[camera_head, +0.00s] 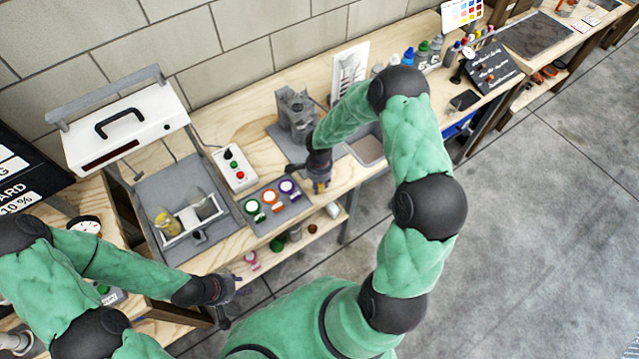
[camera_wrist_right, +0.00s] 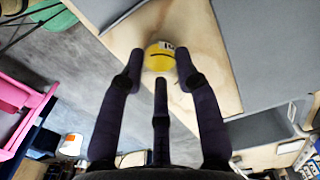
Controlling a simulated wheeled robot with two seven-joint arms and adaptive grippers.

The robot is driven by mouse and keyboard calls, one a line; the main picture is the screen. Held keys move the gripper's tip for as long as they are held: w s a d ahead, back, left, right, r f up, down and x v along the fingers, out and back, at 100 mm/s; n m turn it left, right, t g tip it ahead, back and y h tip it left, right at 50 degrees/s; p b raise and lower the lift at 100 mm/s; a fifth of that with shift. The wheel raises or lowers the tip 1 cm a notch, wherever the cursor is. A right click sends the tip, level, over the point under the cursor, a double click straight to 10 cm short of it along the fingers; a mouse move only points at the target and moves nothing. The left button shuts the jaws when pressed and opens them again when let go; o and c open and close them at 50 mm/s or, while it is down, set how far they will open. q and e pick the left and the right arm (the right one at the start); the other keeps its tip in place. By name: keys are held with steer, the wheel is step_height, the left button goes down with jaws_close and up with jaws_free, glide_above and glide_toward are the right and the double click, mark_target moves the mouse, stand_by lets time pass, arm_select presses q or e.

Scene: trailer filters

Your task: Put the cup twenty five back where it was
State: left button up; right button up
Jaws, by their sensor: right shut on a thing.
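My right gripper (camera_head: 320,186) is over the front edge of the wooden bench, right of a grey tray. In the right wrist view its dark fingers (camera_wrist_right: 160,75) are shut on a small round yellow cup (camera_wrist_right: 159,58) with a black line and a partly hidden white label; I cannot read its number for sure. In the head view the fingers mostly hide it. The grey tray (camera_head: 262,222) holds a green-ringed cup (camera_head: 252,206), an orange-ringed cup (camera_head: 269,196) and a purple-ringed cup (camera_head: 287,187). My left gripper (camera_head: 240,286) is low at the front left, its opening unclear.
A button box (camera_head: 235,168) stands behind the tray. A white-lidded machine (camera_head: 124,127) with a yellow thing inside stands at left. A grey fixture (camera_head: 296,112) stands behind my right gripper. Several bottles (camera_head: 422,52) line the back right. Loose things lie on the lower shelf (camera_head: 310,240).

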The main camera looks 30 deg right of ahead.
steer(key=shift+f, duration=0.25)
steer(key=shift+f, duration=0.1)
steer(key=shift+f, duration=0.1)
steer(key=o, duration=1.1)
